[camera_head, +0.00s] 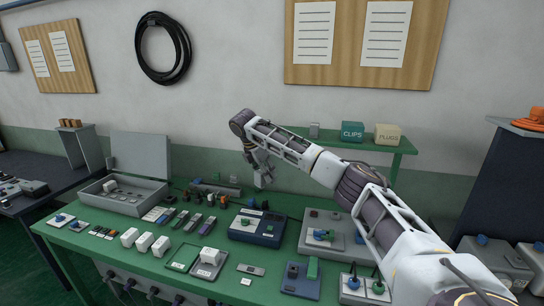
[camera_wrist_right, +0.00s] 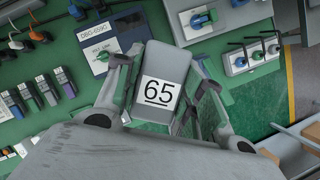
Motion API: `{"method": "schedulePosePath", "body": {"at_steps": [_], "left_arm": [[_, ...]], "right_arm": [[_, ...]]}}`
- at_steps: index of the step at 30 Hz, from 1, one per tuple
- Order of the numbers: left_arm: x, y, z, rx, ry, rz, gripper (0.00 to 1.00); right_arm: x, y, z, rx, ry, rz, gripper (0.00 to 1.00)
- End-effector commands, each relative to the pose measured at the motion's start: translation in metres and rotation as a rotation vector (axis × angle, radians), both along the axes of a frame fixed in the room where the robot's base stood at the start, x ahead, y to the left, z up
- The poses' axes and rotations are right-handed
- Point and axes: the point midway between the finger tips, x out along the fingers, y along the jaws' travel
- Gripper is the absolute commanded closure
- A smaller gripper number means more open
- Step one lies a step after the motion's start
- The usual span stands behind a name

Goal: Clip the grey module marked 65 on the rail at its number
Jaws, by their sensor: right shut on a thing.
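My right gripper (camera_head: 261,170) is above the back of the green table, pointing down. It is shut on the grey module (camera_wrist_right: 163,75), whose white label reads 65 in the right wrist view. One finger is on each side of it. In the head view the module (camera_head: 263,180) is a small pale block at the fingertips, apart from the tabletop. A long grey strip (camera_head: 217,188) at the table's back edge looks like the rail, with small parts on it; its numbers are too small to read. My left gripper is not in view.
A blue-grey box (camera_head: 257,228) with a label stands below the gripper, also in the right wrist view (camera_wrist_right: 115,40). An open grey case (camera_head: 124,197) is at the left. White blocks (camera_head: 145,241) and coloured modules fill the front and middle. A green shelf (camera_head: 330,138) is behind my right arm.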

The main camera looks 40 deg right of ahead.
Motion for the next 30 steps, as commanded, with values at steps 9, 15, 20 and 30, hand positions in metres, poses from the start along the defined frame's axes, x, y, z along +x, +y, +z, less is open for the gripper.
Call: {"method": "schedulePosePath", "body": {"at_steps": [9,15,20,30], "left_arm": [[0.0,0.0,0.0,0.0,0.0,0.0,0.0],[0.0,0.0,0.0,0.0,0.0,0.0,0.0],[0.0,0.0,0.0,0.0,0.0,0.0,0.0],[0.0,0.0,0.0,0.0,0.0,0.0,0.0]], "right_arm": [[-0.011,0.038,-0.071,0.001,0.003,-0.229,1.0],[-0.023,0.062,-0.113,0.001,0.004,-0.377,1.0],[-0.035,0.08,-0.146,0.0,0.003,-0.498,1.0],[-0.067,0.12,-0.213,0.001,0.002,-0.753,1.0]]}}
